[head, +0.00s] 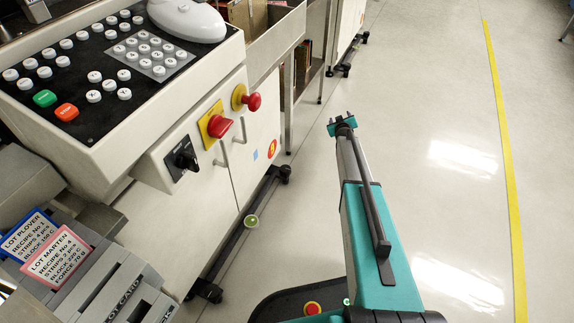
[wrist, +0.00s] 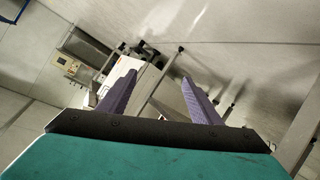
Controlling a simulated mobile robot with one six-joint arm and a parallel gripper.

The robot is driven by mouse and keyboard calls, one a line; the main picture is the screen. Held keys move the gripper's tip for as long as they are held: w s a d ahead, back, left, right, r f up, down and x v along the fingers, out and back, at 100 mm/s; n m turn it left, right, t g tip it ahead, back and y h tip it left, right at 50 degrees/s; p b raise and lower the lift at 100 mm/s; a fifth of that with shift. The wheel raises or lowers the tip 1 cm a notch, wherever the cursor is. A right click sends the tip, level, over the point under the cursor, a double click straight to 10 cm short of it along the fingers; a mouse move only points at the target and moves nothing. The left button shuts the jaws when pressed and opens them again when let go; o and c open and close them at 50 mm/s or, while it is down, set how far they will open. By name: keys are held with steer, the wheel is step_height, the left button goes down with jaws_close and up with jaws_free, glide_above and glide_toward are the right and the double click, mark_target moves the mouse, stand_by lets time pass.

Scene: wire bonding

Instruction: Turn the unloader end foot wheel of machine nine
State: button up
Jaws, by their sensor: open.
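The nearest machine (head: 180,215) is a cream cabinet at the left in the head view. A dark base bar (head: 232,243) runs along its floor edge, with a dark foot at the near end (head: 206,291) and another at the far end (head: 285,173). A yellow-green round thing (head: 251,221) sits by the bar. I cannot tell which foot is the unloader end wheel, nor read the machine's number. My gripper (head: 341,120) is open and empty above the floor, right of the far foot and apart from it. Its purple fingers (wrist: 158,77) show in the wrist view.
A keypad panel (head: 95,115), red knob (head: 221,127), red button (head: 252,101) and silver handles (head: 240,130) are on the machine. Lot cards (head: 57,257) stand at the lower left. A steel bench (head: 289,100) stands beyond. The aisle is clear to the yellow line (head: 504,150).

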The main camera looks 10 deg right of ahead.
steer(key=s+a+f+m+g+p, duration=0.15)
steer(key=s+m+g, duration=0.25)
steer(key=m, duration=0.4)
steer(key=m+g+y+p, duration=0.4)
steer(key=m+g+y, duration=0.45)
steer(key=m, duration=0.75)
glide_toward(286, 168)
step_height(286, 168, up, 5)
steer(key=s+d, duration=0.2)
steer(key=shift+w+a+r+t, duration=0.1)
steer(key=shift+w+a+t, duration=0.05)
steer(key=shift+t, duration=0.3)
steer(key=b+x, duration=0.5)
steer(key=x, duration=0.8)
steer(key=shift+w+a+f, duration=0.1)
steer(key=shift+f, duration=0.3)
steer(key=c, duration=1)
